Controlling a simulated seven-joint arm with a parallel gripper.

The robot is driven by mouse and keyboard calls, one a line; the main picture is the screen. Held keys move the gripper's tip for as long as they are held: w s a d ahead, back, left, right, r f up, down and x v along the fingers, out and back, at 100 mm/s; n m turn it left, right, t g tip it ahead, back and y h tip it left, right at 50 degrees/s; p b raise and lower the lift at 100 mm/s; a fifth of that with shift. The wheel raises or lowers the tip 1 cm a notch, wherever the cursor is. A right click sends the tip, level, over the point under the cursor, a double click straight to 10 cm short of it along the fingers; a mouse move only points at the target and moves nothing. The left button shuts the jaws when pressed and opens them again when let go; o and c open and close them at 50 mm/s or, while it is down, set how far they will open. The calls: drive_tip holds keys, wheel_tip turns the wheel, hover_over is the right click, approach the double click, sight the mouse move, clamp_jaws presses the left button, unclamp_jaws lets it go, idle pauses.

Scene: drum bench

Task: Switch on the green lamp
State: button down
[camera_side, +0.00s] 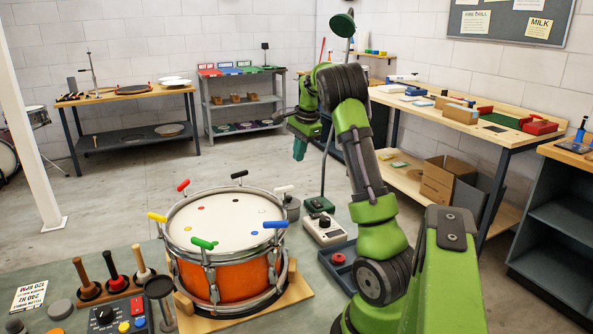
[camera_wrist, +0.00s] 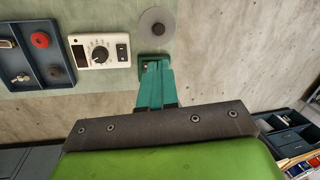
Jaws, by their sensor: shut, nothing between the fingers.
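The green lamp has a round green head (camera_side: 342,25) on a long thin stem. Its square green base (camera_side: 318,205) stands on the bench right of the drum. The base also shows in the wrist view (camera_wrist: 146,59), just beyond my fingertips, with a small dark detail on top. My gripper (camera_side: 299,157) points down with its teal fingers together and empty, above and left of the base in the side view. In the wrist view my fingers (camera_wrist: 154,70) overlap the near edge of the base. Contact cannot be told there. No glow shows at the lamp head.
A white dial box (camera_side: 325,230) stands beside the base, with a blue tray (camera_side: 338,258) holding a red knob beyond it. An orange drum (camera_side: 225,270) with coloured clamp handles stands left. A grey round object (camera_side: 291,207) sits between drum and base. The bench edge lies close by.

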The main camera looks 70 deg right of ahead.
sight(315, 200)
drive_tip(key=s+d+f+m+g, duration=0.1)
drive_tip(key=s+d+f+m, duration=0.1)
drive_tip(key=d, duration=0.4)
drive_tip(key=shift+s+d+f+m, duration=0.4)
drive_tip(key=shift+s+f, duration=0.3)
drive_tip(key=shift+s, duration=0.45)
drive_tip(key=f, duration=0.9)
drive_tip(key=w+d+f, duration=0.1)
drive_tip(key=f, duration=0.4)
drive_tip(key=shift+w, duration=0.1)
drive_tip(key=shift+d+f, duration=0.1)
drive_tip(key=shift+f, duration=0.1)
